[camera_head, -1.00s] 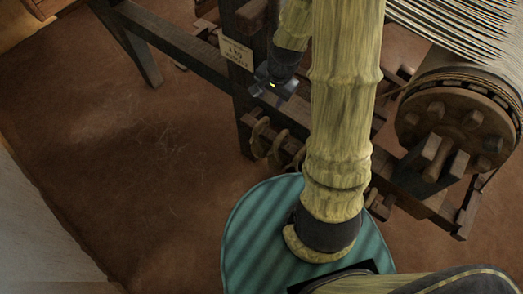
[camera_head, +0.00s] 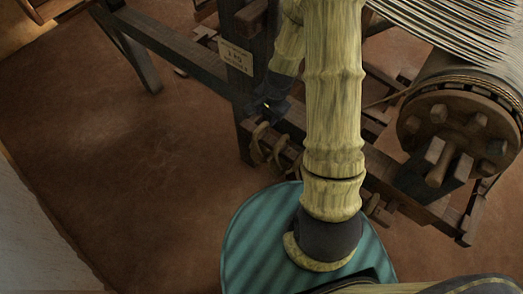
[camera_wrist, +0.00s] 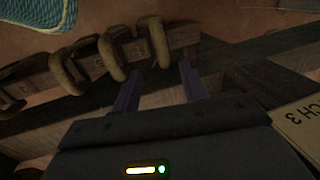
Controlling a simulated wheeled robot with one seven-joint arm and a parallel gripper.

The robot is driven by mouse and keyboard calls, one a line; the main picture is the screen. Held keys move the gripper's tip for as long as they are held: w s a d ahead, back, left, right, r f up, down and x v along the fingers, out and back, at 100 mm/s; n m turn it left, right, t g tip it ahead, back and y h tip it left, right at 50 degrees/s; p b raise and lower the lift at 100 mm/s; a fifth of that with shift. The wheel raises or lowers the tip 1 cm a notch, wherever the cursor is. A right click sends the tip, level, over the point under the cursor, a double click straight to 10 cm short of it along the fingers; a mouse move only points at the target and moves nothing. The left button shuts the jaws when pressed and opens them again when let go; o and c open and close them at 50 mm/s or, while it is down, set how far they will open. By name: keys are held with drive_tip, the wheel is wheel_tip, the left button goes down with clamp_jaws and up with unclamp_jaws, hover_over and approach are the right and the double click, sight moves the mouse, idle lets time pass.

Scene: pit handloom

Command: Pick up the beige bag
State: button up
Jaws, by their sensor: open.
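I see nothing that I can clearly tell is a beige bag. Several tan, curved loops (camera_wrist: 112,58) are set along a dark wooden beam with marked plates; they also show small in the head view (camera_head: 257,145). My gripper (camera_wrist: 158,88) is open, and its two fingers point at the beam, with nothing seen held between them. The fingertips are just below the rightmost loop (camera_wrist: 157,42) in the wrist view; I cannot tell whether they touch anything. In the head view my gripper (camera_head: 271,106) is just above the loops, beside a dark post, partly hidden.
The wooden loom frame (camera_head: 185,42) runs close around my gripper. A lettered tag (camera_head: 236,57) is on the post; it also shows in the wrist view (camera_wrist: 300,125). A toothed wooden wheel (camera_head: 455,130) and stretched threads (camera_head: 450,25) are at right. Brown floor at left is clear.

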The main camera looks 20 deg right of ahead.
sight(262, 125)
drive_tip(key=f, duration=0.5)
drive_tip(key=shift+w+a, duration=0.3)
drive_tip(key=shift+w, duration=0.1)
drive_tip(key=shift+w+a+f, duration=0.1)
drive_tip(key=shift+w+f, duration=0.1)
drive_tip(key=shift+f, duration=0.65)
drive_tip(key=shift+w+a+f, duration=0.1)
drive_tip(key=shift+w+f, duration=0.15)
drive_tip(key=shift+f, duration=0.55)
drive_tip(key=shift+w+a+f, duration=0.1)
drive_tip(key=shift+w+f, duration=0.1)
drive_tip(key=shift+f, duration=0.65)
drive_tip(key=shift+c, duration=0.4)
clamp_jaws()
drive_tip(key=shift+r, duration=0.1)
